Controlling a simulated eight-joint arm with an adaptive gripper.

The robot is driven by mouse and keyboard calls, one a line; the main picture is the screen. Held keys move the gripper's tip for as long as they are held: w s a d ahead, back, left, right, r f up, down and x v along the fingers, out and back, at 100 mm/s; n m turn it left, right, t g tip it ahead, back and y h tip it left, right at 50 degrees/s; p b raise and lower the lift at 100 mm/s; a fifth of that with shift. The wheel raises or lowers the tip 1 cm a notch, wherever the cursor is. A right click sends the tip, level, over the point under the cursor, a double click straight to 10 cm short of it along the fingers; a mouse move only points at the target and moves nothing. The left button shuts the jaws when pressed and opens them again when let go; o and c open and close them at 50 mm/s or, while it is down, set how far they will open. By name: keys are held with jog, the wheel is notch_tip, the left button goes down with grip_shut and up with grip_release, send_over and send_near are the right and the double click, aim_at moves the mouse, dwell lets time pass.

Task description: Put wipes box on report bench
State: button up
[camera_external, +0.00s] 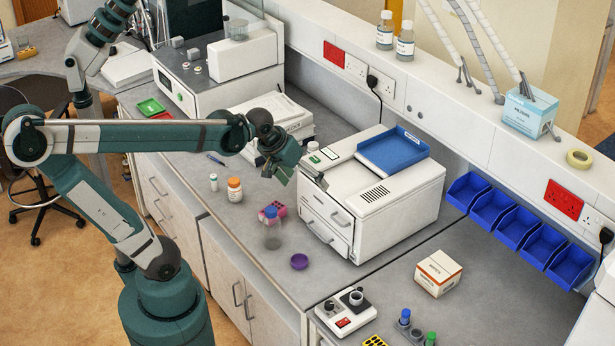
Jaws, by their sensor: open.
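A light blue and white box (530,112), which looks like the wipes box, stands on the raised shelf at the upper right. Its lettering is too small to read. My gripper (303,172) is open and empty, above the bench in front of the white instrument (385,210), well to the left of the box. The grey bench (250,265) runs along the wall below the shelf. Another worktop (45,65) with papers is at the far upper left. I cannot tell which surface is the report bench.
A blue tray (393,150) lies on the instrument. Blue bins (490,211) line the wall under the shelf. A small white and orange carton (438,273) stands on the right bench. Bottles (405,41) and hanging cables flank the shelf. An orange-brown bottle (235,190) stands below my arm.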

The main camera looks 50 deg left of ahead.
jog(key=s+a+f+m+t, duration=0.1)
jog(key=s+a+f+m, duration=0.2)
jog(key=s, duration=0.6)
jog(key=shift+a+f+m+y, duration=0.2)
jog(key=shift+a+m+y, duration=0.2)
jog(key=shift+a, duration=0.45)
